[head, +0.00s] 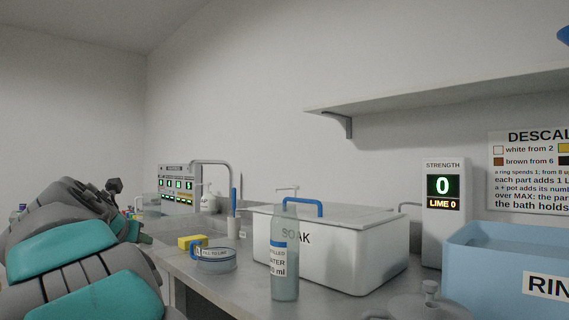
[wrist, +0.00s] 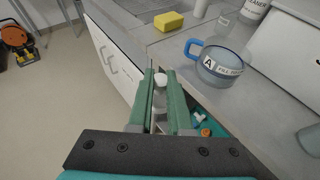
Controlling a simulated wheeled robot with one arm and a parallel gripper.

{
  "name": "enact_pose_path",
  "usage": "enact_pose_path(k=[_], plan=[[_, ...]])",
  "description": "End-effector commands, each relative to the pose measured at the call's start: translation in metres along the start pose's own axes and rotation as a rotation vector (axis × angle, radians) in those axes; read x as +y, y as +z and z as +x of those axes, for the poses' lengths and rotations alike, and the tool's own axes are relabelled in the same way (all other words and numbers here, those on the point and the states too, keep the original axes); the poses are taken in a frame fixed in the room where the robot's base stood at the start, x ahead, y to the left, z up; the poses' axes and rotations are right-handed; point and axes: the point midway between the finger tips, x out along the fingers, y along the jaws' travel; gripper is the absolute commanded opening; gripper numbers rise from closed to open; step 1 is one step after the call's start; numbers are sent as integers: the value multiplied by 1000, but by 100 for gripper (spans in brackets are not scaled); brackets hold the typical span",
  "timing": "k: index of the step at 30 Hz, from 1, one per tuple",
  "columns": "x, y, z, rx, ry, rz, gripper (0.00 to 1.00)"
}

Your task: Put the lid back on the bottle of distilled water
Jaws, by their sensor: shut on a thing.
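The bottle of distilled water (head: 285,262) stands upright near the counter's front edge in the head view. It is clear, with a blue and white label, and I see no lid on its neck. In the wrist view my gripper (wrist: 161,78) is shut on a small pale thing (wrist: 160,82) with a white top and a greyer lower part. The fingers hide its sides, so I cannot tell for sure that it is the lid. My gripper is in front of the counter edge, to the left of the jug.
A clear jug (head: 215,260) marked A, with a blue handle, and a yellow sponge (head: 192,242) are on the counter. The white SOAK box (head: 345,255) stands behind the bottle. A blue bin (head: 500,255) and a strength display (head: 444,215) are at the right.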

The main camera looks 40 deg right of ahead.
Motion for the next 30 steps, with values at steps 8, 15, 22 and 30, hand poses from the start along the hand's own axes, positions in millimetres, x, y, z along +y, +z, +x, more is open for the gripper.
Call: enact_pose_path(k=[8, 15, 22, 30], plan=[[-107, 100, -36, -6, -215, 96, 0], [-215, 145, -68, -5, -407, 173, 0], [-292, 155, -92, -2, -538, 219, 0], [-320, 153, -101, -4, -585, 239, 0]])
